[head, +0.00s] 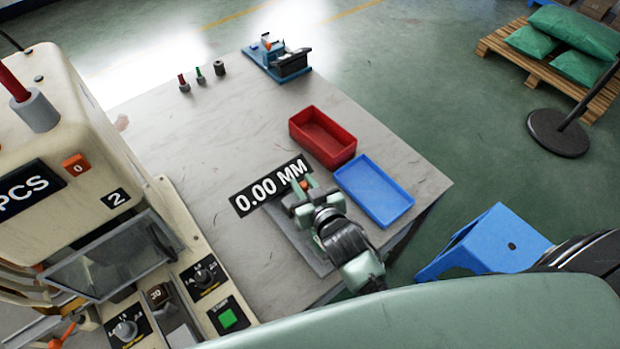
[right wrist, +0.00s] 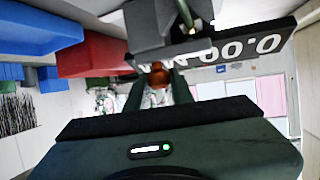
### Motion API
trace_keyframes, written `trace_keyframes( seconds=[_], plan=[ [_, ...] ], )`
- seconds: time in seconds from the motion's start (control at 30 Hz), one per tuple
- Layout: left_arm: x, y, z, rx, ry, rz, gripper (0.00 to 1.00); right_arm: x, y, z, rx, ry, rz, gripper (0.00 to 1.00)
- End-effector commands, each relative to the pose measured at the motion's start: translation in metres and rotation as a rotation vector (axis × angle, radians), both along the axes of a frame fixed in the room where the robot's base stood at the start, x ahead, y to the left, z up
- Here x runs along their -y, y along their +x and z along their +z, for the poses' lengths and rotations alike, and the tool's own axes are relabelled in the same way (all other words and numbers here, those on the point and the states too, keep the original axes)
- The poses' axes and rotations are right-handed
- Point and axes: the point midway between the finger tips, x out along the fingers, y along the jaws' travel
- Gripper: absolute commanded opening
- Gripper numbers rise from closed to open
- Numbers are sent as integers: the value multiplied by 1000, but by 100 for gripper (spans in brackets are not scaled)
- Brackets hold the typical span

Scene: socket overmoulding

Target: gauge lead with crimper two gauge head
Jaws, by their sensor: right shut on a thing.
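The gauge's display (head: 270,186) reads 0.00 MM; it also shows, upside down, in the right wrist view (right wrist: 240,50). My right gripper (head: 304,192) is beside the display, over a grey plate (head: 291,243). In the right wrist view its fingers (right wrist: 158,88) are shut on a small orange-brown piece (right wrist: 158,74), which may be part of the lead. A dark grey block (right wrist: 165,30), perhaps the gauge head, is just beyond the fingertips. A thin green piece (right wrist: 185,12) is by it; I cannot tell whether it touches. Crimper two (head: 110,130), marked 2, stands at the left. My left gripper is not in view.
A red bin (head: 322,155) and a blue tray (head: 397,218) lie right of the display. A blue fixture (head: 262,74) and several small pieces (head: 200,80) stand at the table's far end. The table's middle (head: 210,150) is clear. A blue stool (head: 490,240) stands beyond the right edge.

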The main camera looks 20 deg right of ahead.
Motion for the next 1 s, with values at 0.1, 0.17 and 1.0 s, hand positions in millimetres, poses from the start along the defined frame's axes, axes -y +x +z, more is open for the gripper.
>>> trace_keyframes(
  seconds=[0.1,0.17,1.0],
  plan=[
    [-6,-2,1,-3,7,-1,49,-4,-2,-1,-4,1,1,0],
    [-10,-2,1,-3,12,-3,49,-5,-2,-1,-3,2,3,0],
    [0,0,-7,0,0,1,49,-2,-42,14,-3,0,2,45]
  ],
)
